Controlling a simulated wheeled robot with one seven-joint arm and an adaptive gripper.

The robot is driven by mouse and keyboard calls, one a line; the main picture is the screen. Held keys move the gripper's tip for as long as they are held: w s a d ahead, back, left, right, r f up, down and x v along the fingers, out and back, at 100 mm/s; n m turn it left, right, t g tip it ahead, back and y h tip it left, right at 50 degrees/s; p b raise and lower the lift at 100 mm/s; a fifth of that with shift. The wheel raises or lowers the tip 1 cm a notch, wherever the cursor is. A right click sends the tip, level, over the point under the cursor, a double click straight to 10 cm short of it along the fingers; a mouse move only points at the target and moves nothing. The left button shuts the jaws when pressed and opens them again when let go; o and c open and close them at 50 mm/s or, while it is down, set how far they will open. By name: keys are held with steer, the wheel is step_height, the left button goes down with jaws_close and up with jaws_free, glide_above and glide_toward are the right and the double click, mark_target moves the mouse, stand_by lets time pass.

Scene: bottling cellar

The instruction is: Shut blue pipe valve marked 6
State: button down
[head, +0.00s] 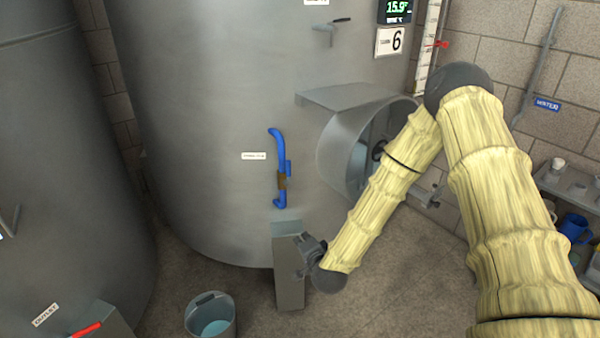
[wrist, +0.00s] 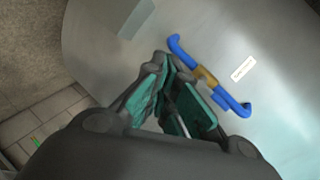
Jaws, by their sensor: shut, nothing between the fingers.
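The blue pipe (head: 277,145) runs down the front of the grey tank marked 6 (head: 220,110), with a brass-brown valve body (head: 282,180) in its lower half. A short blue lever (head: 288,168) lies beside the pipe, roughly in line with it. In the wrist view, the blue pipe (wrist: 182,50) and its brass body (wrist: 206,77) are just beyond and right of my fingers. My gripper (head: 303,252) is low, below and slightly right of the valve, apart from it. Its green-padded fingers (wrist: 162,62) come together at the tips, empty.
A grey pedestal (head: 289,275) stands by my gripper, below the valve. A bucket of liquid (head: 211,315) is on the floor at lower left. A round manway (head: 350,150) with a shelf-like hood juts from the tank, close to my arm. A red-handled outlet (head: 86,329) is at far lower left.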

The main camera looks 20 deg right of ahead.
mark_target(287, 172)
steer(key=w+d+r+m+t+h, duration=0.1)
steer(key=w+d+r+m+t, duration=0.1)
steer(key=r, duration=0.5)
steer(key=w+d+r+m+t+h, duration=0.2)
steer(key=w+d+r+m, duration=0.2)
steer(key=w+r, duration=0.3)
steer(key=shift+w+d+r+m+h+b, duration=0.15)
steer(key=shift+w+d+m+h+b, duration=0.15)
steer(key=shift+d+b, duration=0.1)
steer(key=w+a+p, duration=0.2)
steer(key=w+p, duration=0.1)
steer(key=w, duration=0.6)
steer(key=shift+a, duration=0.1)
steer(key=shift+w+a+b, duration=0.1)
steer(key=shift+b, duration=0.35)
